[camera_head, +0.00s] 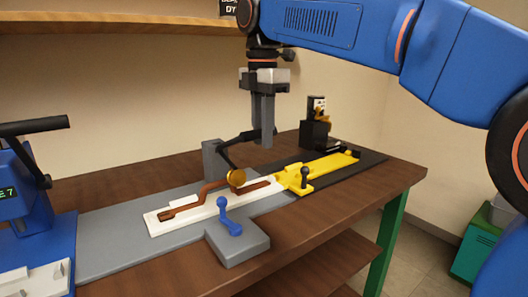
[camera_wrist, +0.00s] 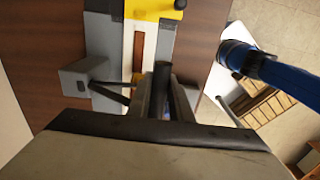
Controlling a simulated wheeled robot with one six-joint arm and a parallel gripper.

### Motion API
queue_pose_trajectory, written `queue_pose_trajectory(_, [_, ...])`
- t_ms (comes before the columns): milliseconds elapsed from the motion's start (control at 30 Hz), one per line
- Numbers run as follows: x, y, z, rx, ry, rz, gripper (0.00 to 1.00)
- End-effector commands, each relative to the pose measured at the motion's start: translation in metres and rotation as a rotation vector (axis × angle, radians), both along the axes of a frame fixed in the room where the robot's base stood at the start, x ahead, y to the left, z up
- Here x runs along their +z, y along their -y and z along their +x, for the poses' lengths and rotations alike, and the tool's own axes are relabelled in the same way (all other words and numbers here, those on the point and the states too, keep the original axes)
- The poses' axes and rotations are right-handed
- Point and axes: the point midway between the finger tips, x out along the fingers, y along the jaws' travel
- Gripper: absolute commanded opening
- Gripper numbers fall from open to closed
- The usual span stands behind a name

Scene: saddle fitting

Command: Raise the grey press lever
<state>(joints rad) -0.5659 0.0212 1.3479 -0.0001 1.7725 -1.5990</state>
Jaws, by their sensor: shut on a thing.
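The press has a grey post (camera_head: 214,160) standing at the back edge of the grey plate. Its dark lever arm (camera_head: 236,138) slopes up from the post to my gripper (camera_head: 263,138). My gripper points down and is shut on the lever's dark handle (camera_wrist: 161,82), which shows between the fingers in the wrist view. The fingers hide part of the handle in the head view. A round brass pad (camera_head: 236,177) hangs from a second dark arm in front of the post, over a white fixture (camera_head: 160,228) holding a brown bent strip (camera_head: 210,190). I cannot tell whether the pad touches the strip.
A blue toggle lever (camera_head: 225,212) stands on a grey block in front of the white fixture. A yellow fixture (camera_head: 330,168) with a dark knob lies to the right. A black stand (camera_head: 316,125) is behind it. A blue machine (camera_head: 35,190) is at the left.

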Motion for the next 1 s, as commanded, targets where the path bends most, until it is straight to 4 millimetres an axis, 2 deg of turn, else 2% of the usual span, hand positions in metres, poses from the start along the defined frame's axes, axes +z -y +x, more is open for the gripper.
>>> queue_pose_trajectory(567, [0.013, -0.007, 0.01, 0.0, 0.001, 0.001, 0.08])
queue_pose_trajectory(800, [0.021, -0.011, 0.016, 0.0, 0.0, 0.0, 0.12])
queue_pose_trajectory(1000, [0.025, -0.012, 0.018, 0.0, 0.001, 0.001, 0.08])
